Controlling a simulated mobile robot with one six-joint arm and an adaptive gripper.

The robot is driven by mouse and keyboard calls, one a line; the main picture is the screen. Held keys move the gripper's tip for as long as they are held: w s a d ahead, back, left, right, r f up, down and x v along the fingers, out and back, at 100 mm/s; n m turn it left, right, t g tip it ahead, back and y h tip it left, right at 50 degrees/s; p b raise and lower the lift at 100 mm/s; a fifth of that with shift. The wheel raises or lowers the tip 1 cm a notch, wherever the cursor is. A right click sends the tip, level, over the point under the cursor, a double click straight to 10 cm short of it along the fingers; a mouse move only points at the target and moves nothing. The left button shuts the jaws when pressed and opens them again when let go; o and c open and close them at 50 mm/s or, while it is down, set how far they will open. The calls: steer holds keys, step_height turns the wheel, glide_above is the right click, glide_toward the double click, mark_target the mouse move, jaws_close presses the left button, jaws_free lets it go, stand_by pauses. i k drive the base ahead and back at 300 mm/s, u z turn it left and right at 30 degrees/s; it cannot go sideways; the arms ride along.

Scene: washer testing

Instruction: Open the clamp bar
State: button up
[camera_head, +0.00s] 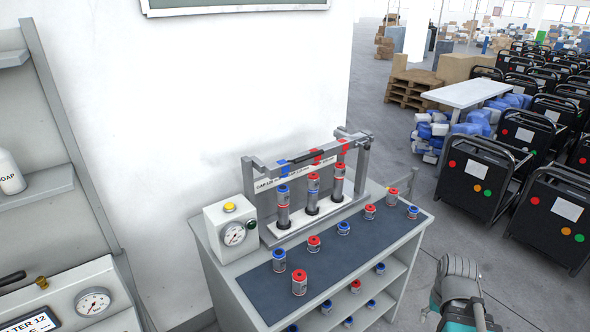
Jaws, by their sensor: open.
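The test fixture (248,177) stands at the back of the workbench against the wall. Its grey clamp bar (362,143) runs across the top, with one blue and two red blocks on it and a dark section in the middle. The bar lies just above three upright cylinders: one blue-topped (282,196) and two red-topped (313,184), (339,172). I cannot tell whether the blocks touch their tops. Part of my arm shows at the lower right, apart from the bench. My gripper is not in view.
A white gauge box (232,232) with a yellow button stands left of the fixture. Several loose red and blue canisters (299,282) stand on the dark mat (335,265). A shelf unit (55,184) is at the left. Open floor (395,140) lies right of the bench.

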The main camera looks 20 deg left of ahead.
mark_target(281, 168)
steer(key=k, duration=1.2)
steer(key=u, duration=0.75)
steer(key=i, duration=1.05)
steer(key=z, duration=0.05)
